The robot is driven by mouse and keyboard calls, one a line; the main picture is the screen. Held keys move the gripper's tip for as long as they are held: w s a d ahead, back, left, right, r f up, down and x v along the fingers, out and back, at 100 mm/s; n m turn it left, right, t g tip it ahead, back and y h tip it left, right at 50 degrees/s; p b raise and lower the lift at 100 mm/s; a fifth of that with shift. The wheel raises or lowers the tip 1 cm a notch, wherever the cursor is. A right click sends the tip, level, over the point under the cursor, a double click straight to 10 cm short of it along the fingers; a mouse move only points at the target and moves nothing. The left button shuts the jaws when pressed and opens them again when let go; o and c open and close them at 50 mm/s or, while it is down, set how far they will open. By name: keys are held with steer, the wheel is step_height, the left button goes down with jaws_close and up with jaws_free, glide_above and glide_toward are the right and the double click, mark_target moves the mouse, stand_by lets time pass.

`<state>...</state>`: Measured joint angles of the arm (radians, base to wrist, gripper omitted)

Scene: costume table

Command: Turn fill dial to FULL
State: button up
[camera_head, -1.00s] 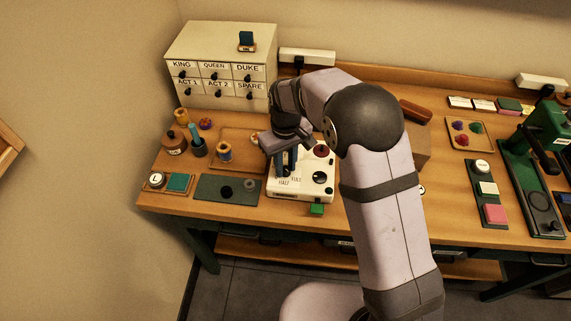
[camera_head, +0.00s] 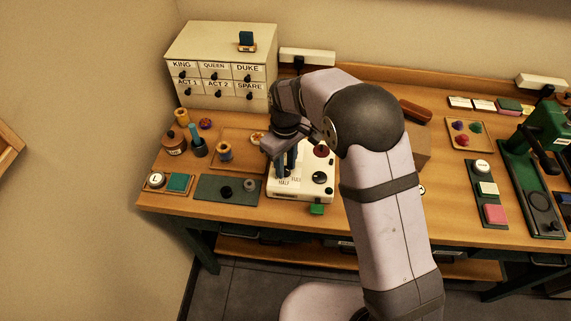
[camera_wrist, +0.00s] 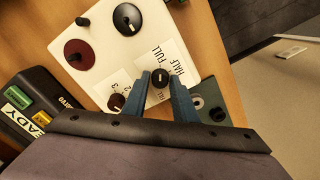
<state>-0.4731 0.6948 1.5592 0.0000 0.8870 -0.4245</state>
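The white control box (camera_head: 300,193) stands on the wooden table, left of my arm in the head view. In the wrist view the box (camera_wrist: 104,50) carries the fill dial (camera_wrist: 160,77), a small black knob with a white line, beside a white label (camera_wrist: 165,62) reading FULL and HALF. My gripper (camera_wrist: 160,82) has its two blue fingers on either side of the dial, closed in against it. The dial's line points up the picture, toward the FULL wording. In the head view my gripper (camera_head: 286,173) points down at the box and hides the dial.
Other controls on the box are a numbered knob (camera_wrist: 117,101), a dark red disc (camera_wrist: 79,54) and a black dial (camera_wrist: 127,18). A dark green plate (camera_head: 229,189) lies left of the box, and a wooden tray (camera_head: 238,150) lies behind that plate.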

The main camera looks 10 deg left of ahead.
mark_target(286, 169)
steer(key=shift+o, duration=1.1)
steer(key=shift+r, duration=0.1)
steer(key=shift+r+b, duration=1.15)
steer(key=shift+r, duration=2.45)
steer(key=s+d+f+m, duration=0.2)
steer(key=s+d+m, duration=0.3)
steer(key=s+d, duration=0.5)
steer(key=s+d+f+m, duration=0.2)
steer(key=s+d+m, duration=0.3)
steer(key=s+d, duration=0.5)
steer(key=shift+d+f, duration=0.3)
steer(key=shift+d, duration=0.55)
